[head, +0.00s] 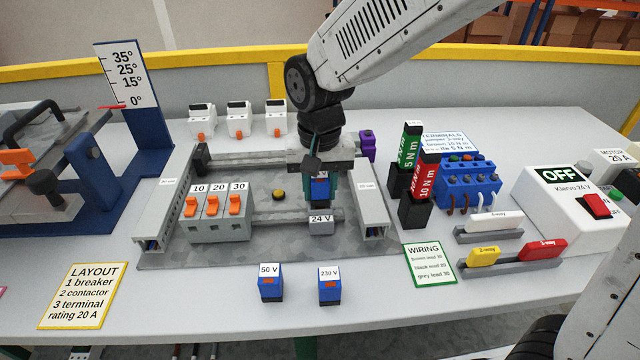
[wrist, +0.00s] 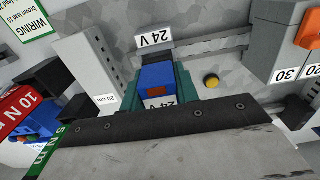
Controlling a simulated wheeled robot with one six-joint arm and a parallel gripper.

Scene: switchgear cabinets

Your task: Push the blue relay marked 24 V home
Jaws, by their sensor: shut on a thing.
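The blue relay marked 24 V (head: 320,191) is between the teal fingers of my gripper (head: 320,187), which is shut on it and points down. In the wrist view the relay (wrist: 157,77) shows its blue top, a red patch and part of its white label, with a finger on each side. The grey socket with the 24 V plate (head: 320,222) is directly below and in front of the relay; its plate also shows in the wrist view (wrist: 153,37). The relay looks upright over the socket. The fingers hide its lower part, so I cannot tell how deep it sits.
Breakers marked 10, 20 and 30 (head: 213,215) stand left on the grey panel. A yellow button (head: 279,195) lies between. A grey duct (head: 371,205) is close on the right. Relays marked 50 V (head: 270,283) and 230 V (head: 329,286) stand on the table in front.

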